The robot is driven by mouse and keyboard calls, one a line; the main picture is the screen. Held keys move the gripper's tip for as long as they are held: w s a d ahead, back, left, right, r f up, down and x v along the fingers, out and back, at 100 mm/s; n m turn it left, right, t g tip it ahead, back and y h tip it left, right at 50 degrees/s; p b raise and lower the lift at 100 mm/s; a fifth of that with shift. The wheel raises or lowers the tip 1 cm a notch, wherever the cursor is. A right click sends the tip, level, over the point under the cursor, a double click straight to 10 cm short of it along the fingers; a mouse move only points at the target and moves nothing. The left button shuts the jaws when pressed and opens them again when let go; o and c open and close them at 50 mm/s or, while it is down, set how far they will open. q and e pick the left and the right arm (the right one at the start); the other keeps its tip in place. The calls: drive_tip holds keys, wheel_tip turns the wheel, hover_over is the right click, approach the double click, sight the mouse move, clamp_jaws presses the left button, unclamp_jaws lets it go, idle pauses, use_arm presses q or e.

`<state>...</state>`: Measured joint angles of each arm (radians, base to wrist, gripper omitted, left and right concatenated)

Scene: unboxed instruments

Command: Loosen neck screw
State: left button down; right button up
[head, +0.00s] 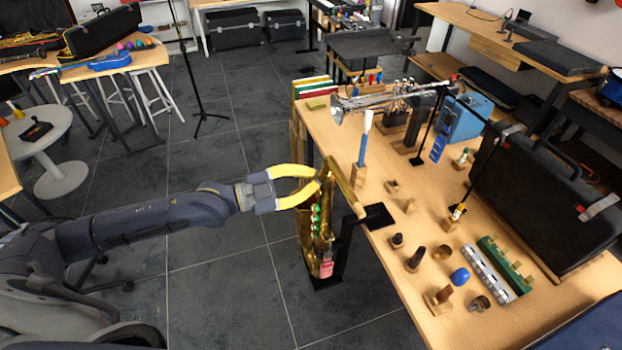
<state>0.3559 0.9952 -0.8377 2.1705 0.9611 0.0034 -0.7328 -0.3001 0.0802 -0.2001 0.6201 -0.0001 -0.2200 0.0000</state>
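A brass saxophone (318,240) with green pieces along its body and a pink piece low down stands upright in a dark stand at the table's left edge. A slim brass tube, which looks like its neck (344,188), slants at the top. The neck screw is too small to make out. My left gripper (319,180) reaches in from the left, its yellow fingers curved towards each other with the tips at the saxophone's upper end. A small gap shows between the tips; whether they grip anything is unclear. My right gripper is not in view.
The wooden table (400,290) holds several mouthpieces and small parts, a silver trumpet (385,100), a blue box (466,118) and a large black case (540,195). A dark pad (378,216) lies near the saxophone. Open grey floor (220,260) is to the left.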

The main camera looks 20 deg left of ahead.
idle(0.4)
use_arm(q)
drive_tip(key=n, duration=0.5)
drive_tip(key=shift+f+n, duration=0.1)
drive_tip(key=shift+n, duration=0.3)
drive_tip(key=n, duration=1.2)
drive_tip(key=shift+s+f+n, duration=0.1)
drive_tip(key=shift+n, duration=0.2)
drive_tip(key=n, duration=0.5)
drive_tip(key=shift+n, duration=0.7)
drive_tip(key=shift+d, duration=0.1)
drive_tip(key=c, duration=1.3)
unclamp_jaws()
